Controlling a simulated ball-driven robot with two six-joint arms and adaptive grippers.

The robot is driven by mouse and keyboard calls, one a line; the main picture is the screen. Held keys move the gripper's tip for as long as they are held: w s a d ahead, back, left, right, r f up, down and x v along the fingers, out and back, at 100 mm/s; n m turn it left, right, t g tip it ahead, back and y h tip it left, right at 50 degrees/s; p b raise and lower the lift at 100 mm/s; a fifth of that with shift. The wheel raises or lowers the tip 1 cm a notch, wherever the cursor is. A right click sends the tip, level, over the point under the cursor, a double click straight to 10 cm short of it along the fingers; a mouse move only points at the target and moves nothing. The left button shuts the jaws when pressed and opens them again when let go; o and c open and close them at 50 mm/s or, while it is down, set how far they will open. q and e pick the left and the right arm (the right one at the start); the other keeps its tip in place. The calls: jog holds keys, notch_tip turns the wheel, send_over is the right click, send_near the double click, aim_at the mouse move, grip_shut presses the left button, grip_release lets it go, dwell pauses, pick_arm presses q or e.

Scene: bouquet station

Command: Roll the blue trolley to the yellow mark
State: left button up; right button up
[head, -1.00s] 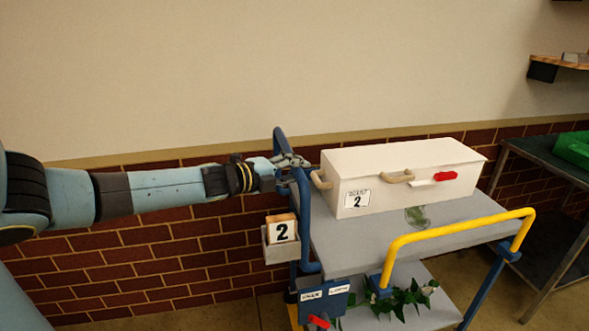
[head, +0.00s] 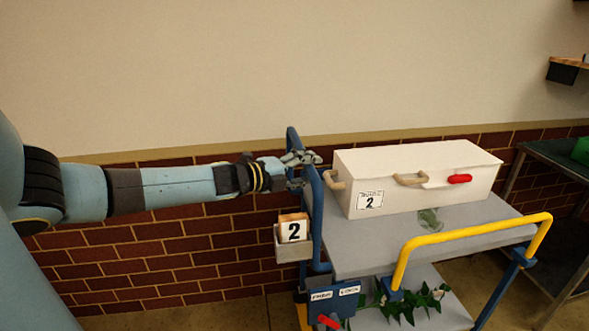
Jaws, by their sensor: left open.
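The blue trolley (head: 352,258) stands in front of the wall, with blue end frames and a grey top deck. A blue upright push bar (head: 316,205) rises at its left end and a yellow rail (head: 470,233) runs along its near right side. My left gripper (head: 303,171) is open at the top of the push bar, with its fingers on either side of the bar; I cannot tell whether they touch it. My right gripper is not in view. No yellow mark on the floor shows.
A white box (head: 415,165) with a 2 label and red latch sits on the top deck. A bin (head: 293,247) with a 2 card hangs at the left end. Green leaves (head: 413,302) lie on the lower shelf. A dark table (head: 560,158) stands close on the right.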

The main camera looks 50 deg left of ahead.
pick_arm(q)
jog(key=d+v, duration=0.1)
jog(key=v, duration=1.1)
jog(key=shift+a, duration=0.5)
jog(key=shift+f, duration=0.1)
